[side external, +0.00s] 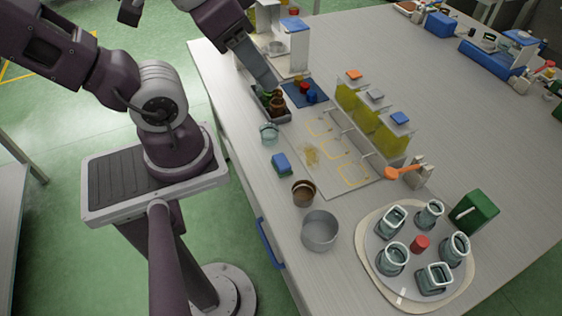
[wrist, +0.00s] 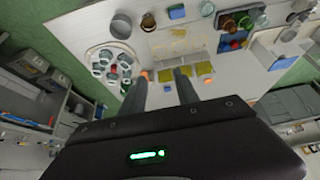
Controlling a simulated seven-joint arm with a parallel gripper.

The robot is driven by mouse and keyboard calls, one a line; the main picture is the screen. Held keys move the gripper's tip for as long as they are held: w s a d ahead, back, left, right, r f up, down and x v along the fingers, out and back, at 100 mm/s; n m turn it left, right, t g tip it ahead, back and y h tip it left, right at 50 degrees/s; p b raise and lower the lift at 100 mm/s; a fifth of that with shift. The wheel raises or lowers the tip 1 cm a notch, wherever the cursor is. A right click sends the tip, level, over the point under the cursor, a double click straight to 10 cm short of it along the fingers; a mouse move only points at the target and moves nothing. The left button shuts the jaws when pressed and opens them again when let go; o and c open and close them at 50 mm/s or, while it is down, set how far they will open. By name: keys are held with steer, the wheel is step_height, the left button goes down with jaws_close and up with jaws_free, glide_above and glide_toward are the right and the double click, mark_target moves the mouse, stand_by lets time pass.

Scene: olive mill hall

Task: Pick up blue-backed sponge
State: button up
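The blue-backed sponge (side external: 281,164) lies on the pale table, left of the stained mat (side external: 329,150). Its blue top faces up. It also shows as a small blue block at the top of the wrist view (wrist: 177,11). My gripper (side external: 268,82) is in the upper middle of the side view, near the dark caddy and well apart from the sponge. In the wrist view, my two grey fingers (wrist: 161,75) stand apart with nothing between them.
A glass (side external: 269,133) stands above the sponge, a brown cup (side external: 304,193) and metal bowl (side external: 320,231) below it. A dark caddy (side external: 284,117) with bottles is beyond. Yellow-green dispensers (side external: 372,125) stand right. A round tray (side external: 376,277) holds several jars.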

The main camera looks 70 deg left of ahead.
steer(key=o, duration=0.3)
